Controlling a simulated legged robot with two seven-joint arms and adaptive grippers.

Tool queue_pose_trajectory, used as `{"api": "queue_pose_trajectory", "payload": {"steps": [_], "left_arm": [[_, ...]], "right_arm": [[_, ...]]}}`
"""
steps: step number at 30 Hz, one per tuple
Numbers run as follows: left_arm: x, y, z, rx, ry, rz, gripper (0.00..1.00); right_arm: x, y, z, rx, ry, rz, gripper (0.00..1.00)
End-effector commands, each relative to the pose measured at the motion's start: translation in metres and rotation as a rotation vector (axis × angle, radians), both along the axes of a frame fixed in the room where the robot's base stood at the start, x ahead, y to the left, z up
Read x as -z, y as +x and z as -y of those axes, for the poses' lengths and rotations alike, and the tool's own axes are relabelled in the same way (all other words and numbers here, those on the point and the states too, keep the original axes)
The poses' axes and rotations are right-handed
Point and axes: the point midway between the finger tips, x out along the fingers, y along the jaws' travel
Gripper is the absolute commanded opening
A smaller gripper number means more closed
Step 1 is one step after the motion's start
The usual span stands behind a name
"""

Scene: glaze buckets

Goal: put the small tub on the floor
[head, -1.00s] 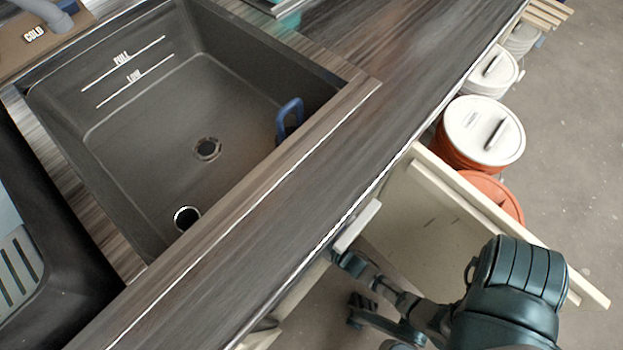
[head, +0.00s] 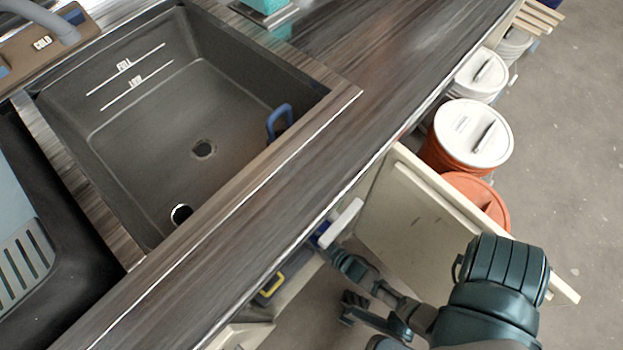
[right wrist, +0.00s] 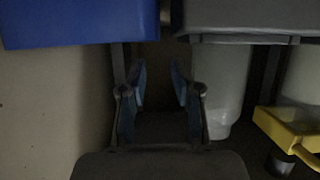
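I cannot tell for sure which container is the small tub. In the right wrist view, a blue tub (right wrist: 80,22) fills the upper left and a grey tub (right wrist: 250,22) the upper right, both cut off by the frame. My right gripper (right wrist: 160,75) is open, with an empty gap between its fingers, below and between these tubs. In the head view my right arm reaches under the counter at the open cupboard; its fingertips are not clear there. A bit of blue (head: 322,230) shows beneath the counter edge. My left gripper is not in view.
An open cupboard door (head: 410,215) stands beside my right arm. White-lidded buckets (head: 475,135) and an orange one (head: 478,198) line the counter. A sink (head: 215,110) is set into the countertop. A yellow handle (right wrist: 290,130) shows low right. Floor (head: 575,170) is clear at right.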

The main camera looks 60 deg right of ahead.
Motion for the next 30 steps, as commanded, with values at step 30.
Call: {"api": "queue_pose_trajectory", "payload": {"steps": [30], "left_arm": [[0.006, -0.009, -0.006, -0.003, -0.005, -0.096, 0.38]], "right_arm": [[-0.032, -0.071, -0.019, 0.000, 0.000, 0.001, 0.31]]}}
